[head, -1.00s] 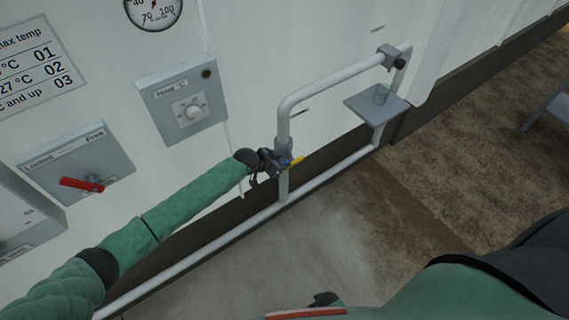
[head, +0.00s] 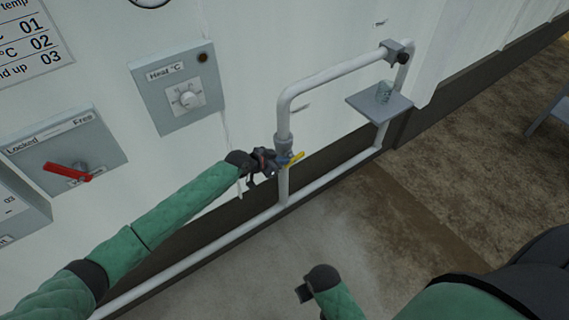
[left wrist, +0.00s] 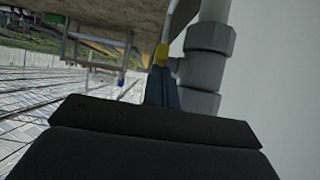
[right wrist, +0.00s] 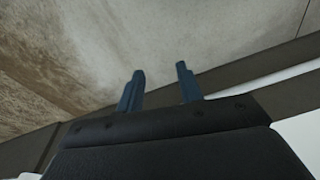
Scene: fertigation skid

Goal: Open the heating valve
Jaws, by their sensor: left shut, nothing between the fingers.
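The heating valve (head: 283,150) is a grey fitting on the white vertical pipe, with a yellow lever (head: 298,157) pointing right in the head view. The left wrist view shows its grey body (left wrist: 206,68) and the lever's yellow part (left wrist: 162,54). My left gripper (head: 281,163) is at the valve, beside the lever. Its blue fingers (left wrist: 160,88) are together and hold nothing; whether they touch the lever I cannot tell. My right gripper (head: 304,293) is low, away from the valve. The right wrist view shows its fingers (right wrist: 160,70) apart and empty, above the floor.
A heat dial box (head: 178,88) and a Locked/Free box with a red lever (head: 68,172) are on the white wall. The floor (head: 350,215) below the pipe is clear.

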